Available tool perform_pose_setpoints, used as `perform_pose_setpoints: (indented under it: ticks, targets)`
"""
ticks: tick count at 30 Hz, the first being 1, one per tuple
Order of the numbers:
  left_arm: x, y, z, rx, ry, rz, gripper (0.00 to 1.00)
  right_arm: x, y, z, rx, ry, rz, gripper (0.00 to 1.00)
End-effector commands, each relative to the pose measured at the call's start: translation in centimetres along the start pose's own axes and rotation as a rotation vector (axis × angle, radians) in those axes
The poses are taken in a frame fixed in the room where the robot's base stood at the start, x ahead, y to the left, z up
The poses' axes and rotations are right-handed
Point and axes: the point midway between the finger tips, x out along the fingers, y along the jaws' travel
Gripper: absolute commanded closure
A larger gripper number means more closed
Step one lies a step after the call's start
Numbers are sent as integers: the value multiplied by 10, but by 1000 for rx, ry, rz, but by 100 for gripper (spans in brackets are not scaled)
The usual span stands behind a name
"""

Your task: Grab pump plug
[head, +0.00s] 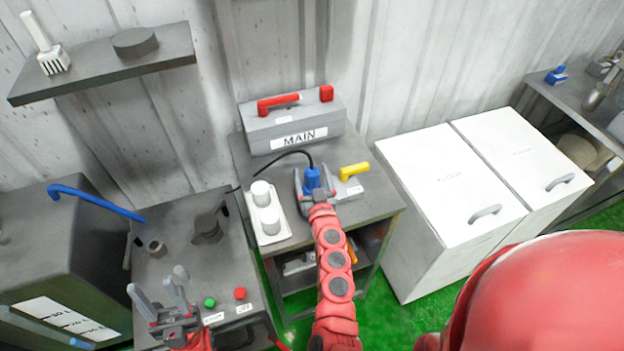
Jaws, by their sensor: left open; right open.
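A blue plug (312,177) with a black cable stands on the middle table, by a grey base piece with a yellow handle (354,171). My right gripper (313,183) is open, with one finger on each side of the blue plug. I cannot tell whether the fingers touch it. The plug's lower part is hidden by the gripper. My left gripper (158,294) is open and empty, above the dark machine top at the lower left.
A grey MAIN box (291,130) with a red handle stands behind the plug. A white tray with two white cylinders (265,212) is to its left. Green (210,302) and red (240,293) buttons are near my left gripper. White cabinets (440,185) stand at right.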

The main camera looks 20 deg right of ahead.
Motion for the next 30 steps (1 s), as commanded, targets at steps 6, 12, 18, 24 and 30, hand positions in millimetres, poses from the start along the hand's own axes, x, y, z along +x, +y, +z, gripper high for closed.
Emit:
perform_pose_setpoints:
  ticks: [6, 12, 18, 24, 30]
  targets:
    - [1, 0, 0, 0, 0, 0, 50, 22, -1, 0, 1, 1, -3, 13]
    - [1, 0, 0, 0, 0, 0, 50, 23, 0, 0, 0, 0, -2, 13]
    - [1, 0, 0, 0, 0, 0, 50, 23, 0, 0, 0, 0, -1, 40]
    - [1, 0, 0, 0, 0, 0, 50, 23, 0, 0, 0, 0, -1, 76]
    - [1, 0, 0, 0, 0, 0, 50, 22, 0, 0, 0, 0, -1, 100]
